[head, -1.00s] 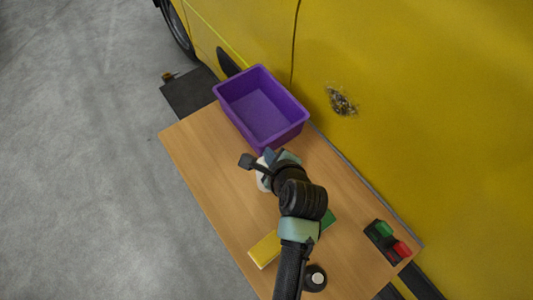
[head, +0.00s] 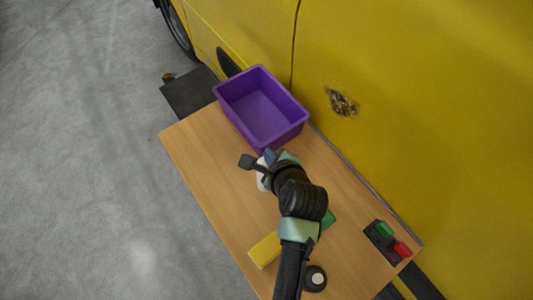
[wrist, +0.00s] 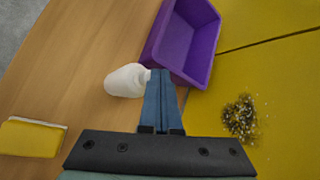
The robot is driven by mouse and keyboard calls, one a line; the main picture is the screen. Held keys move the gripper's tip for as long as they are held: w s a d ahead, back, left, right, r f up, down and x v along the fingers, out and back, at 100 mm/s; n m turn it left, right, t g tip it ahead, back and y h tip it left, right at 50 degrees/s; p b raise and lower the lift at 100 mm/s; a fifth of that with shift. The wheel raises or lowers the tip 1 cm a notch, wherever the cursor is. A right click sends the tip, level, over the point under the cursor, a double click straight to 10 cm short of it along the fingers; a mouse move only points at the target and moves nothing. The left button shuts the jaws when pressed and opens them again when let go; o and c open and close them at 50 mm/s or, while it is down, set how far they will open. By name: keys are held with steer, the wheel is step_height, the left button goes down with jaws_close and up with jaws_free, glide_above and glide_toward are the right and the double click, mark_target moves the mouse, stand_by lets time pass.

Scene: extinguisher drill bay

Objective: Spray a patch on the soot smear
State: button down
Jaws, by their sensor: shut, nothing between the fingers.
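The soot smear (head: 341,101) is a dark, speckled patch on the yellow vehicle side, right of the purple bin. It also shows at the right of the wrist view (wrist: 240,117). My gripper (head: 270,157) is over the table near the bin's front corner. In the wrist view its blue fingers (wrist: 160,78) are together with nothing between them. A white bottle (wrist: 125,80) is just left of the fingers, its narrow end towards them. I cannot tell whether they touch. In the head view my gripper and wrist partly hide the bottle (head: 262,178).
The purple bin (head: 291,137) stands at the table's far end. A yellow block (head: 263,250), a dark round object (head: 314,279) and a black holder with green and red pieces (head: 383,241) are nearer. The yellow vehicle side (head: 430,120) borders the right.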

steer(key=shift+f, duration=0.15)
stand_by(0.4)
steer(key=shift+f, duration=0.35)
steer(key=shift+s+r+p, duration=0.1)
steer(key=shift+r+p, duration=0.35)
steer(key=shift+p, duration=0.35)
step_height(320, 180, up, 6)
steer(key=p, duration=0.6)
stand_by(0.3)
